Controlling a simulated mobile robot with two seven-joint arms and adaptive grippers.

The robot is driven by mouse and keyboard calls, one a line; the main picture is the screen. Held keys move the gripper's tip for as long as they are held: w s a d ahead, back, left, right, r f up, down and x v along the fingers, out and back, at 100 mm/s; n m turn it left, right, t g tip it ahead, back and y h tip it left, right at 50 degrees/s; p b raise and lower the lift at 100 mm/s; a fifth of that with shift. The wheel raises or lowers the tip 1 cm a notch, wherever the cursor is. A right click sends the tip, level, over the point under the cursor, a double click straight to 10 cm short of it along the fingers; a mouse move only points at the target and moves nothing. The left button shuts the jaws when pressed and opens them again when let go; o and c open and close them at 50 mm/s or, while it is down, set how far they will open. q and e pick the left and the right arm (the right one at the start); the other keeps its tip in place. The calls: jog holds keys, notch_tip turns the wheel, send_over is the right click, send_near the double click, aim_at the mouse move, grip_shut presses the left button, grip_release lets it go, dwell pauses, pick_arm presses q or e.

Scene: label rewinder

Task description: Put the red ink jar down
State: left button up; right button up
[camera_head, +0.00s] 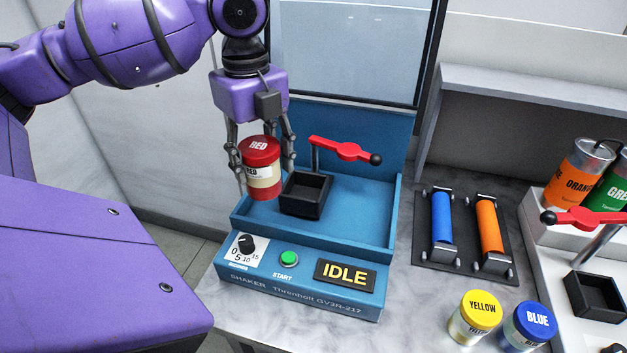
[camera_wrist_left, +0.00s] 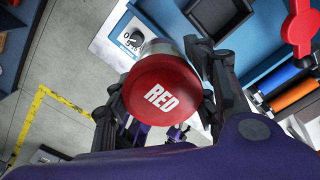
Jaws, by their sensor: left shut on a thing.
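The red ink jar (camera_head: 262,174) has a red lid marked RED and a pale label band. My left gripper (camera_head: 262,170) is shut on it, with fingers on both sides, and holds it upright at the left of the blue shaker (camera_head: 300,285). Its lid (camera_wrist_left: 160,92) fills the middle of the left wrist view between the fingers. The jar appears to be held above the shaker's left edge, beside the black square holder (camera_head: 306,196). The holder looks empty. My right gripper is not in view.
A red clamp lever (camera_head: 342,150) stands behind the holder. The yellow jar (camera_head: 474,316) and blue jar (camera_head: 528,325) stand on the marble counter (camera_head: 425,300). A roller rack (camera_head: 466,256) with blue and orange rollers lies right of the shaker. The shaker's display reads IDLE.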

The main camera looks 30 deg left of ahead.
pick_arm(q)
jog(key=w+f, duration=0.7)
jog(key=w, duration=0.4)
jog(key=shift+d+f, duration=0.2)
jog(key=shift+d, duration=0.15)
jog(key=f, duration=0.1)
jog(key=w+f+b, duration=0.1)
jog(key=f, duration=0.1)
jog(key=w+f+b, duration=0.1)
jog(key=f, duration=0.1)
jog(key=shift+f, duration=0.25)
grip_shut()
jog(key=shift+f, duration=0.15)
jog(key=shift+s+r, duration=0.1)
jog(key=shift+r, duration=0.2)
jog(key=shift+f, duration=0.35)
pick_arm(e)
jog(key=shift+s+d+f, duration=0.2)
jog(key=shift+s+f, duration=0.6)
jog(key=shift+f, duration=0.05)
